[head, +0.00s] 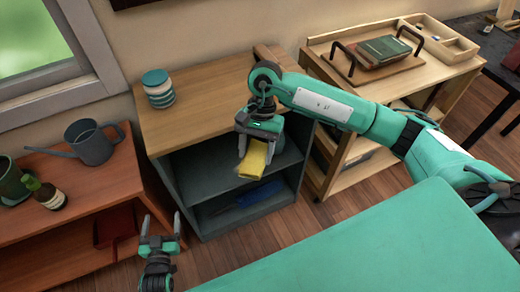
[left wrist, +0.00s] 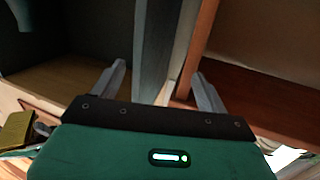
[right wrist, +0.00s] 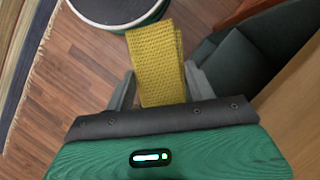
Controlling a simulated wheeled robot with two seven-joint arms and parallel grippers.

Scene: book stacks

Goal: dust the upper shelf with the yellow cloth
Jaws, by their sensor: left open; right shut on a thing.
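The yellow cloth (head: 255,158) hangs from my right gripper (head: 262,135), in front of the open front of a grey cabinet with a wooden top. In the right wrist view the cloth (right wrist: 155,65) sits folded between the two fingers of that gripper (right wrist: 155,90), which is shut on it. The upper shelf (head: 212,187) is the dark board inside the cabinet, behind and below the cloth. I cannot tell whether the cloth touches it. My left gripper (head: 160,232) is open and empty, low in front of the cabinet's left side; its spread fingers also show in the left wrist view (left wrist: 160,80).
A striped jar (head: 158,88) stands on the cabinet top. A blue item (head: 258,194) lies in the lower compartment. A reddish bench (head: 75,180) at left holds a watering can (head: 92,142) and a bottle (head: 47,193). A wooden cart (head: 400,85) stands at right.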

